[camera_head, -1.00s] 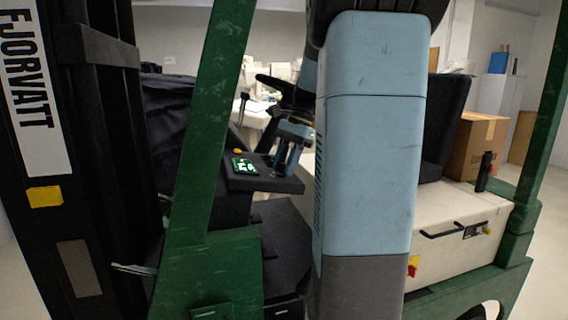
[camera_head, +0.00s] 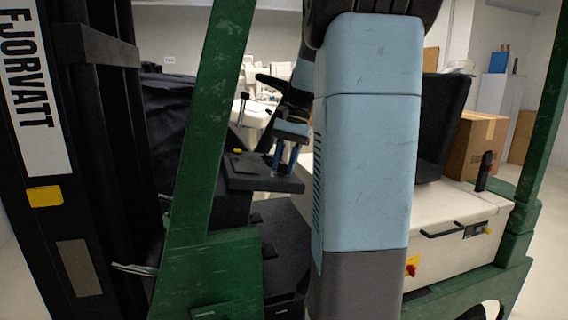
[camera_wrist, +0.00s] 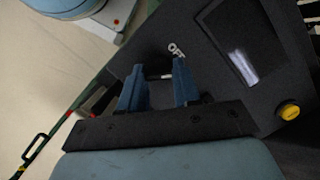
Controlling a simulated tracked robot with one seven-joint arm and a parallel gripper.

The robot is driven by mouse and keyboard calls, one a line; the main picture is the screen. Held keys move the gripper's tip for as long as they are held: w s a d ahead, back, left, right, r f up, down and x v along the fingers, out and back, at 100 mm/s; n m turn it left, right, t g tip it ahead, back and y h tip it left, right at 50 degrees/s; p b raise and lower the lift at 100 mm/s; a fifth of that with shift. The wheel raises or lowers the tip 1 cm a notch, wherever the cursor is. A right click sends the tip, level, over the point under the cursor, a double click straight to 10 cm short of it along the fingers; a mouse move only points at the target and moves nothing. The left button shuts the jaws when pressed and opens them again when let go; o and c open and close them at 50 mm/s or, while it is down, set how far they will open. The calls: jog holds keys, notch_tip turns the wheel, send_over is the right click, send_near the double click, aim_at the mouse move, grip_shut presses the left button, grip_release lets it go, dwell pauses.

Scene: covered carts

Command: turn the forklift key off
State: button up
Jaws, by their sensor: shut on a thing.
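The forklift's dark dashboard (camera_head: 265,182) juts out behind the green post. My gripper (camera_head: 283,170) points down at its right part.
A yellow button (camera_wrist: 289,111) sits on the dashboard near the screen. The green post (camera_head: 205,130) stands left of the dashboard. The steering wheel (camera_head: 272,82) is behind my gripper. The seat (camera_head: 444,125) and pale rear body (camera_head: 450,215) lie to the right.

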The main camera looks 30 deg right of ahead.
jog(key=n, duration=0.3)
jog(key=n+h, duration=0.1)
jog(key=n, duration=0.2)
jog(key=shift+w+a+r+n+g, duration=0.1)
jog(key=shift+w+a+n+g, duration=0.05)
jog(key=shift+n+g, duration=0.2)
dwell(0.5)
jog(key=o, duration=1.1)
jog(key=shift+c, duration=0.2)
jog(key=v, duration=1.3)
jog(key=shift+r, duration=0.3)
